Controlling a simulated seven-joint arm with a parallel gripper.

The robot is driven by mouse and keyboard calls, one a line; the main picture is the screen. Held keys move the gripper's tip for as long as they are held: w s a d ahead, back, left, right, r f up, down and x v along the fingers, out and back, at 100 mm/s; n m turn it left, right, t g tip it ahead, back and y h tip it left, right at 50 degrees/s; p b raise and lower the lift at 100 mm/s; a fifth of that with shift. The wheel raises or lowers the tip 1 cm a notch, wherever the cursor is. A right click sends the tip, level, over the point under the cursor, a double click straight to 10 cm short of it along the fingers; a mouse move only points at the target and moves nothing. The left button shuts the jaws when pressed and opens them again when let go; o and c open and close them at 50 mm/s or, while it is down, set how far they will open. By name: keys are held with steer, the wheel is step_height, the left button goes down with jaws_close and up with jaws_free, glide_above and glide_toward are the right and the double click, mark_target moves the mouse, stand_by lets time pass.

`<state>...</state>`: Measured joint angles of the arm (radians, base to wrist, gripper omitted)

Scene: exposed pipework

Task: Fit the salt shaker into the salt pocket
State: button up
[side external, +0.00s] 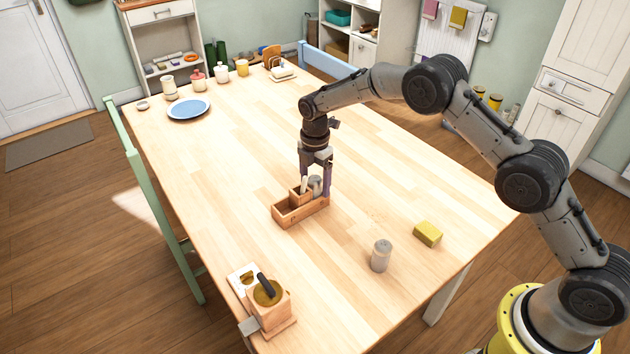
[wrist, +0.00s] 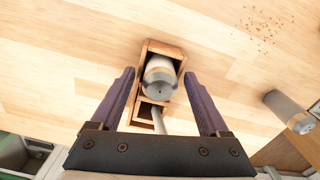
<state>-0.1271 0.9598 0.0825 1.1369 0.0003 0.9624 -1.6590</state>
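A wooden caddy (side external: 290,218) stands on the table, with a raised small box at its far side. A grey-topped shaker (side external: 315,184) is upright at the caddy; the wrist view shows this shaker (wrist: 160,78) within the caddy's walls (wrist: 147,52). How deep it sits is hidden. My gripper (side external: 314,190) points down around it. In the wrist view, its fingers (wrist: 157,74) are spread, with gaps on both sides of the shaker. A second shaker (side external: 381,256) stands apart on the table, also at the right of the wrist view (wrist: 288,112). I cannot tell which holds salt.
A pale-handled utensil (wrist: 158,122) stands in the caddy's small compartment. A yellow sponge (side external: 428,233) lies to the right, with crumbs (wrist: 262,20) on the table. A wooden holder (side external: 270,305) is at the near corner. A blue plate (side external: 188,108) and jars are far off.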

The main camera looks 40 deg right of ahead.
steer(key=s+d+r+m+t, duration=0.1)
steer(key=s+r+m, duration=0.15)
steer(key=r, duration=0.85)
steer(key=s+d+r+m, duration=0.15)
steer(key=s+r, duration=0.25)
steer(key=r, duration=0.8)
steer(key=s+d+r+m+t, duration=0.1)
steer(key=s+r+m, duration=0.25)
steer(key=s, duration=0.35)
steer(key=s+d+r+m+t, duration=0.1)
steer(key=s+d+r+m, duration=0.2)
steer(key=s, duration=0.4)
steer(key=s+f+m+t, duration=0.2)
steer(key=s+m, duration=0.8)
steer(key=s, duration=1)
steer(key=shift+s+d+f+t, duration=0.3)
steer(key=shift+d+f, duration=0.15)
steer(key=shift+f, duration=0.3)
